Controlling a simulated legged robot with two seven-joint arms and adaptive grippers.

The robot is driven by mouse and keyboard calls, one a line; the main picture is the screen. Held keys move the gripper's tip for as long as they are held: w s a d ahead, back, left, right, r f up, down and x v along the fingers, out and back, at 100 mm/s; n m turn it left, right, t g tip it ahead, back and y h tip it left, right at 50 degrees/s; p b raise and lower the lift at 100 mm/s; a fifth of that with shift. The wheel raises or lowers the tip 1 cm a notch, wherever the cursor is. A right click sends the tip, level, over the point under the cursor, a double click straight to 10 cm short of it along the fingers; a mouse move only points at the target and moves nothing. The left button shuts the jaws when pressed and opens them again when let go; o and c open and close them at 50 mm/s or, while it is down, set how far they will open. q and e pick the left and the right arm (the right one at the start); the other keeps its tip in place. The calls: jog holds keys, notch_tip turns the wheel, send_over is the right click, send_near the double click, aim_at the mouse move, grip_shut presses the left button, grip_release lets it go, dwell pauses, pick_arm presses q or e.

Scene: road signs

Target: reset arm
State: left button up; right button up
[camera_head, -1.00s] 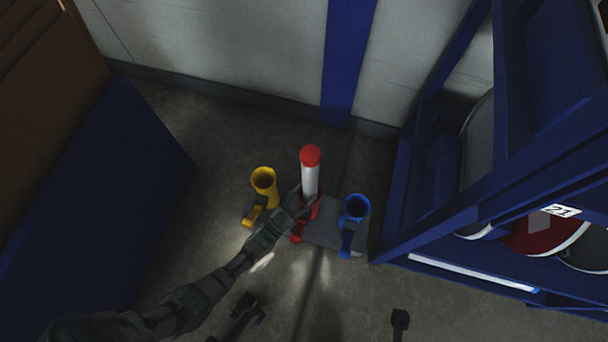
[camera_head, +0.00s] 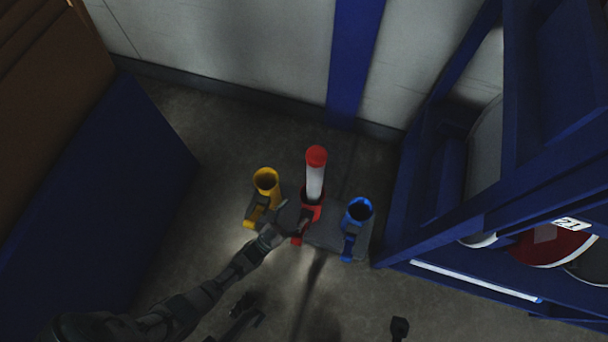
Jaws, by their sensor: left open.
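My left arm reaches in from the lower left, and my left gripper (camera_head: 291,218) is open and empty. It is just in front of a red holder (camera_head: 311,209), between that and a yellow holder (camera_head: 265,181). A white tube with a red cap (camera_head: 315,174) stands upright in the red holder, apart from my fingers. The fingertips are dark and small, so their exact gap to the red holder is hard to tell.
A blue holder (camera_head: 360,209) stands on the right side of the grey base plate (camera_head: 325,236). A blue rack (camera_head: 440,215) with round signs fills the right. A blue-sided brown block (camera_head: 100,200) stands on the left. The floor in between is mostly clear.

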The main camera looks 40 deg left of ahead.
pick_arm(q)
jog(key=shift+s+a+r, duration=0.1)
jog(key=shift+s+a, duration=0.15)
jog(key=shift+s, duration=0.35)
jog(key=shift+w+r, duration=0.1)
jog(key=shift+r, duration=0.1)
